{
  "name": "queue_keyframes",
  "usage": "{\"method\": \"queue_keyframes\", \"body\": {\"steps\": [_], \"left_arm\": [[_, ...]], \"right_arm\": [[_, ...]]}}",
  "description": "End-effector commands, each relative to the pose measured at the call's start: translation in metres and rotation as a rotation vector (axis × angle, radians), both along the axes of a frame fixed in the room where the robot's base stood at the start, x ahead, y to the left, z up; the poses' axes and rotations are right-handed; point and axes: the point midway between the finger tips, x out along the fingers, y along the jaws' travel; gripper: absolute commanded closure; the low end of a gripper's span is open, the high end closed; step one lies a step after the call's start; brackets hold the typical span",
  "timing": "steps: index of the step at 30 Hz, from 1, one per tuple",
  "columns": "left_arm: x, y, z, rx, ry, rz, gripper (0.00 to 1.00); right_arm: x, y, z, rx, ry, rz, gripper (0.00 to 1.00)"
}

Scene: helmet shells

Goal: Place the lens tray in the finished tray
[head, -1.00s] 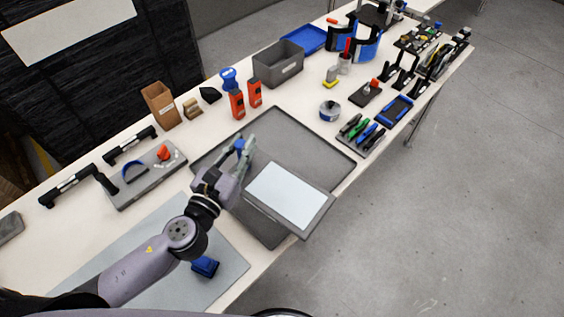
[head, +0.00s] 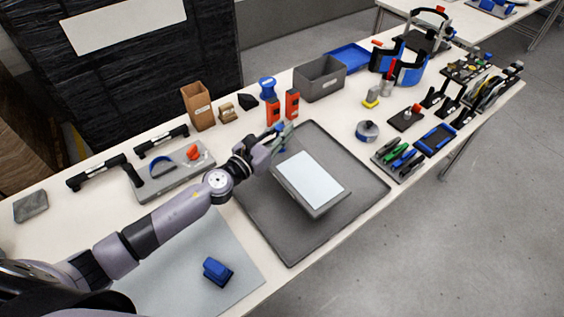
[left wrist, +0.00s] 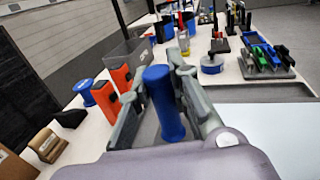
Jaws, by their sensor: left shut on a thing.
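The lens tray (head: 330,201), a grey-framed tray with a pale white inner panel, is over the large dark grey finished tray (head: 278,232). It seems to hover, within the finished tray's outline in the head view; the gap below is hard to judge. My left gripper (head: 282,138) is at the lens tray's far left edge, shut on its blue handle (left wrist: 164,103), which stands between the fingers in the left wrist view. The pale panel (left wrist: 285,135) shows at lower right there. The handle's base is hidden by my gripper. My right gripper is not in view.
Two orange-red devices (head: 272,111) stand close behind my left gripper. A grey bin (head: 320,80) is further back. A blue block (head: 216,271) sits on the grey mat (head: 165,280).

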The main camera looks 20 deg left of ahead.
Motion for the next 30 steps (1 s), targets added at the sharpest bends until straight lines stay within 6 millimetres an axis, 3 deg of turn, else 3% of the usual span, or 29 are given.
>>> {"method": "queue_keyframes", "body": {"steps": [1,3,11,19,30], "left_arm": [[0.0,0.0,-0.021,-0.004,0.001,0.002,1.0],[0.0,0.0,-0.032,-0.002,0.0,0.002,1.0],[0.0,0.0,-0.045,-0.001,-0.002,0.0,1.0],[0.0,0.0,-0.083,-0.004,-0.001,0.002,1.0],[0.0,0.0,-0.085,0.0,-0.001,0.0,1.0]], "right_arm": [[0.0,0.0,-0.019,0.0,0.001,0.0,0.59],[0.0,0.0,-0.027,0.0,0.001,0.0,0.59],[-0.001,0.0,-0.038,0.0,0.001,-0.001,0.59],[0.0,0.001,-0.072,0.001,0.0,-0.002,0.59],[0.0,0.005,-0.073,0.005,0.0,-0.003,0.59]]}}
